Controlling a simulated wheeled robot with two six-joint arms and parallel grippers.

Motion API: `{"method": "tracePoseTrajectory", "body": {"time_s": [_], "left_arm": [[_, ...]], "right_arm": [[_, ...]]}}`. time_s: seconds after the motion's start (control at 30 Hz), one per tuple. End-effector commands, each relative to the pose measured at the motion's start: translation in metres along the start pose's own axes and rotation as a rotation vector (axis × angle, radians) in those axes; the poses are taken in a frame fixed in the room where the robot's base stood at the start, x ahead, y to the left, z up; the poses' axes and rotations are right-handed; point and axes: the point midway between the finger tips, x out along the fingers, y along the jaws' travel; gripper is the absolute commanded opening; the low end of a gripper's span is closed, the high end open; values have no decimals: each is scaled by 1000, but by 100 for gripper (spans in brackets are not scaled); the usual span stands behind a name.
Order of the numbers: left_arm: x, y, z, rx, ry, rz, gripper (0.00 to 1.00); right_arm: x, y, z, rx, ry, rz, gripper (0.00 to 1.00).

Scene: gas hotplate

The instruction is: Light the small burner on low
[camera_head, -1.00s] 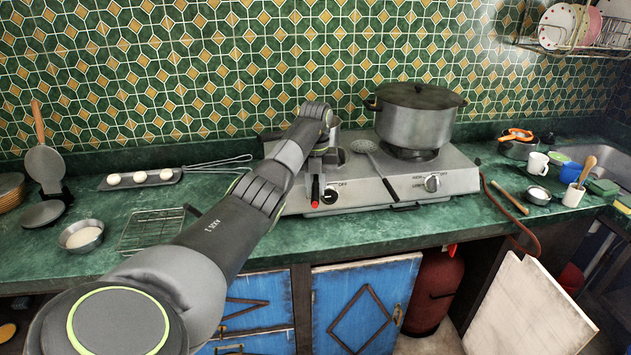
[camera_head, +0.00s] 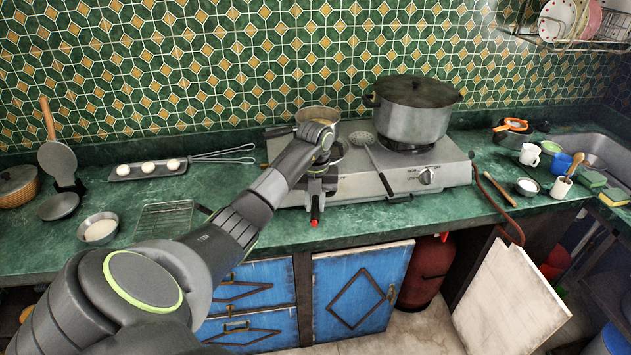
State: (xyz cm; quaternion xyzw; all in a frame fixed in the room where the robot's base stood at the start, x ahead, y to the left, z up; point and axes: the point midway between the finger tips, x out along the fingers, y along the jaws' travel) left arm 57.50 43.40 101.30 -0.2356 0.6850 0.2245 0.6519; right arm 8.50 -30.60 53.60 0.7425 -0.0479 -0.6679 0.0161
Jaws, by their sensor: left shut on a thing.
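The two-burner gas hotplate (camera_head: 381,188) stands on the green counter. Its right knob (camera_head: 427,177) shows on the front face. The left knob is hidden behind my left gripper (camera_head: 316,205), which is at the left part of the front face. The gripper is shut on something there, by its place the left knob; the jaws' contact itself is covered. A dark piece with a red tip shows at its fingers. A small pan (camera_head: 318,114) sits at the left burner, partly behind my arm. I see no flame. My right gripper is out of view.
A large lidded pot (camera_head: 414,118) stands on the right burner. A slotted spoon (camera_head: 375,162) lies across the hotplate's middle. A wire rack (camera_head: 165,218) and a flour bowl (camera_head: 98,229) lie left of my arm. Mugs and a sink are at the right.

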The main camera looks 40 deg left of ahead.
Motion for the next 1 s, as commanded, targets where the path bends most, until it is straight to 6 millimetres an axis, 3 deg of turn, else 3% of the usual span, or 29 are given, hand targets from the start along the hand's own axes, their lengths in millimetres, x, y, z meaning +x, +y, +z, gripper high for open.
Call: {"method": "tracePoseTrajectory", "body": {"time_s": [0.03,0.1,0.43,1.0], "left_arm": [[-7,0,-10,3,1,1,0],[-7,0,-21,3,2,1,0],[-6,0,-75,2,2,0,0],[-2,0,-81,-2,-1,0,0]], "right_arm": [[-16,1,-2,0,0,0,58],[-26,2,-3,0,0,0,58],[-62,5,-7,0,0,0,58],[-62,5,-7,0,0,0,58]]}}
